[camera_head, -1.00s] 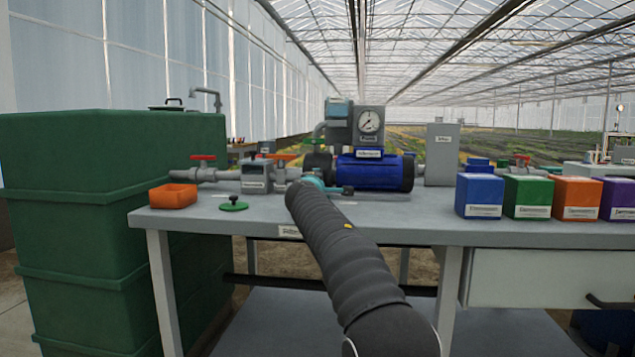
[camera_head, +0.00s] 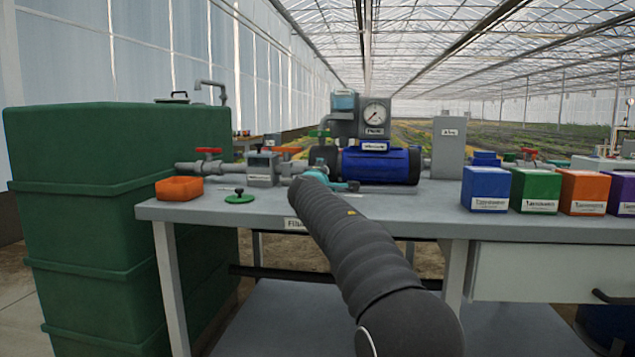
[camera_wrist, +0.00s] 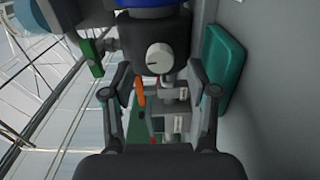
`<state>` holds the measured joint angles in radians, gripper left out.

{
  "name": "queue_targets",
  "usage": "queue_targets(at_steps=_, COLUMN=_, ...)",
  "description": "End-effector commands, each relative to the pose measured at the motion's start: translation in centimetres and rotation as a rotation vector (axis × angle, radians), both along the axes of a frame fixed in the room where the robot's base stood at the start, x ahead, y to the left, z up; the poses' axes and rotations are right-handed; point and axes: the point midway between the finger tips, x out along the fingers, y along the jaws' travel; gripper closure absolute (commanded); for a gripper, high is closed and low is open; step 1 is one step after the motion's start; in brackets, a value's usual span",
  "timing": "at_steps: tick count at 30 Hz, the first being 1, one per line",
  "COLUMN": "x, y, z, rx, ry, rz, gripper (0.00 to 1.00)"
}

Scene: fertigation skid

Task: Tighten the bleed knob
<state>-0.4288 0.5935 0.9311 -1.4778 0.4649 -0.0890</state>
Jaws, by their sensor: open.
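In the wrist view, a pale round knob-like disc (camera_wrist: 158,57) with a short dark mark faces me from a dark housing; it looks like the bleed knob. My gripper (camera_wrist: 158,103) is open and empty, one finger on each side of the picture. The disc lies beyond the fingertips, near the middle line between them, with no contact visible. In the head view, the blue pump (camera_head: 378,165) with its black front end stands on the grey bench (camera_head: 420,220).
A grey box with a gauge (camera_head: 375,113) rises behind the pump. Red-handled valve pipework (camera_head: 208,168), an orange tray (camera_head: 179,188) and a green disc (camera_head: 239,197) are to the left. Coloured boxes (camera_head: 486,189) stand right. A green tank (camera_head: 110,220) flanks the bench.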

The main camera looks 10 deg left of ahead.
Motion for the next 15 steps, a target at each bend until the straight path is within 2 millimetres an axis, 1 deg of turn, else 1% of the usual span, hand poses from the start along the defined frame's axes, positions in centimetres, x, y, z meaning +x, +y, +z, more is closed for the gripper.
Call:
queue_targets(at_steps=1, x=-0.8, y=0.0, z=0.1, rx=-0.001, ry=0.000, rz=0.001, gripper=0.41)
queue_targets(at_steps=15, x=-7.4, y=0.3, z=0.0, rx=0.000, ry=0.000, rz=0.001, gripper=0.41)
